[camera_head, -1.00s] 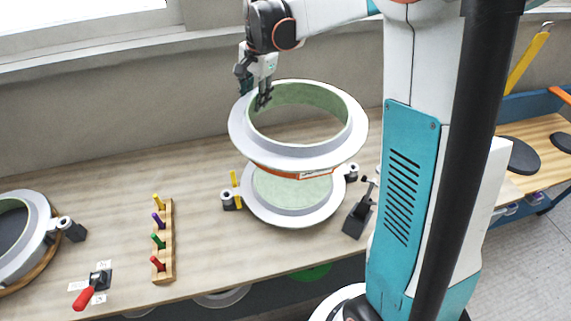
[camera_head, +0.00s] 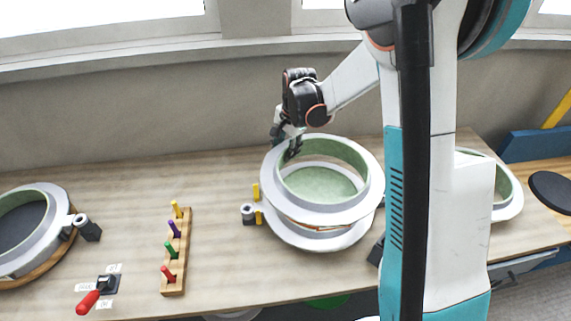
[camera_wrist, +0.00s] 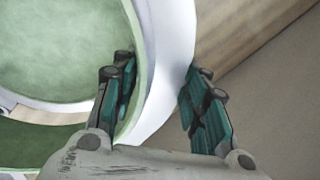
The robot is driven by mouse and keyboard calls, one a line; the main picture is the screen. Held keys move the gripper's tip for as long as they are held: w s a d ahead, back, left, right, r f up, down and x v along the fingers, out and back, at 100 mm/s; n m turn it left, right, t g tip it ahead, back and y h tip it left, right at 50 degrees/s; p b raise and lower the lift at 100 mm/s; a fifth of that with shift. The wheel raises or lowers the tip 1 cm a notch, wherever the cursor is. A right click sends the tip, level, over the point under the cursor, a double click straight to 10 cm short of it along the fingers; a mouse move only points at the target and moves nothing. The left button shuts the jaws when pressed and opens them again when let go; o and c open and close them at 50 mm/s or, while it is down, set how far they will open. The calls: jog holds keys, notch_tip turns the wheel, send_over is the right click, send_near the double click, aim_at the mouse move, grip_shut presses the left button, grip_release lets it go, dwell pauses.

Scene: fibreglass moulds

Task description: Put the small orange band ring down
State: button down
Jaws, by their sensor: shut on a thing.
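The small orange band ring (camera_head: 372,198) is a pale grey flanged ring with a green inner wall; a little orange shows beneath its front edge. My gripper (camera_head: 292,152) is shut on its back left wall. The ring is over a lower grey mould (camera_head: 320,241) with a green floor, slightly offset from it. I cannot tell whether the two touch. In the wrist view, the fingers of my gripper (camera_wrist: 160,92) straddle the wall of the ring (camera_wrist: 168,50). Part of the lower mould's right side is hidden behind the ring and my arm.
A grey clamp (camera_head: 248,212) and yellow pegs (camera_head: 256,191) stand left of the mould. A wooden rack with coloured pegs (camera_head: 175,270), a red-handled toggle (camera_head: 90,299) and another green-lined mould (camera_head: 60,235) are further left. Another ring (camera_head: 508,205) shows right of my arm.

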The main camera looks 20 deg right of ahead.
jog(key=shift+s+d+b+x, duration=0.1)
jog(key=shift+s+b+x, duration=0.1)
jog(key=shift+x, duration=0.8)
jog(key=shift+s+d+b+x, duration=0.1)
jog(key=shift+s+b+x, duration=0.15)
jog(key=shift+x, duration=0.75)
jog(key=shift+s+d+b+x, duration=0.1)
jog(key=shift+b+x, duration=0.1)
jog(key=shift+x, duration=0.8)
jog(key=c, duration=0.9)
grip_release()
jog(key=shift+c, duration=0.2)
jog(key=p+v, duration=0.3)
jog(key=v, duration=0.8)
jog(key=shift+r, duration=0.2)
jog(key=shift+s+r, duration=0.25)
jog(key=shift+r, duration=0.25)
jog(key=s+a+r+n+t, duration=0.1)
jog(key=s+r+n, duration=0.2)
jog(key=s, duration=0.5)
jog(key=s+a+r+n+t, duration=0.2)
jog(key=s+r+n, duration=0.2)
jog(key=s, duration=0.5)
jog(key=s+a+r+n+t+h, duration=0.1)
jog(key=s+r+n, duration=0.3)
jog(key=s, duration=0.5)
jog(key=shift+a+r+n+t, duration=0.25)
jog(key=shift+a+n+t, duration=0.3)
jog(key=shift+n, duration=0.45)
